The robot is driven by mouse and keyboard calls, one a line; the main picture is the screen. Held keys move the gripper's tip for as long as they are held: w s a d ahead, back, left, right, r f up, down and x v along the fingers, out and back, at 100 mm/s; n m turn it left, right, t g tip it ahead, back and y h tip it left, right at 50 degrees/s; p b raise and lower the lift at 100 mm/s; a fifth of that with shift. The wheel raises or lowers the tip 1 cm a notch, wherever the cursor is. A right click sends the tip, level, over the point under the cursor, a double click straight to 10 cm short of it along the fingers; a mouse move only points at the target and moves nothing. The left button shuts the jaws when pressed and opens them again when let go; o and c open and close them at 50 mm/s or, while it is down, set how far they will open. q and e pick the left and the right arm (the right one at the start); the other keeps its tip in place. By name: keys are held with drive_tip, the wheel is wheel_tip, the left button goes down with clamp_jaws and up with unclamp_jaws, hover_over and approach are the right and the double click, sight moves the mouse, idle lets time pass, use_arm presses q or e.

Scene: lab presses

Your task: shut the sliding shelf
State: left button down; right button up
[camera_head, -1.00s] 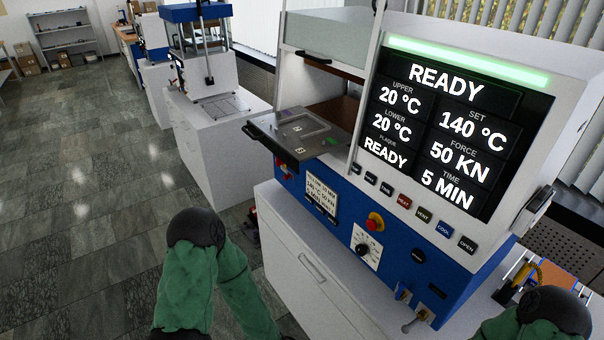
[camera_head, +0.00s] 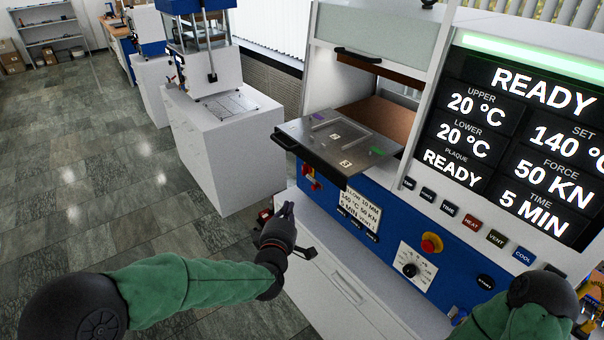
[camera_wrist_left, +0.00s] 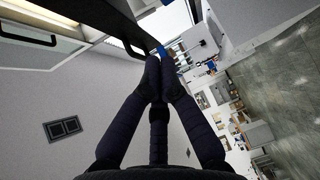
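The sliding shelf (camera_head: 345,150) is a grey metal tray with a dark front edge and a black handle (camera_head: 287,142). It sticks out of the open chamber of the blue and white press (camera_head: 365,210), towards the left. My left gripper (camera_head: 286,209) is below and in front of the shelf, apart from it in the head view, with its fingers pointing up. In the left wrist view the fingertips (camera_wrist_left: 158,72) meet with nothing seen between them, close by a dark edge in the picture. My right arm shows at lower right; its gripper is out of view.
The press display (camera_head: 520,130) reads READY. A red knob (camera_head: 431,243) and several buttons sit on its front. A white cabinet drawer (camera_head: 340,285) is below the press. A second press on a white cabinet (camera_head: 225,140) stands further left. Open tiled floor lies at left.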

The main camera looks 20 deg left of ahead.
use_arm(q)
drive_tip(key=w+r+n+b, duration=0.1)
drive_tip(key=w+r, duration=0.2)
drive_tip(key=w, duration=1)
drive_tip(key=shift+d+t+y, duration=0.3)
drive_tip(key=shift+t+y, duration=0.1)
use_arm(e)
drive_tip(key=shift+f, duration=0.55)
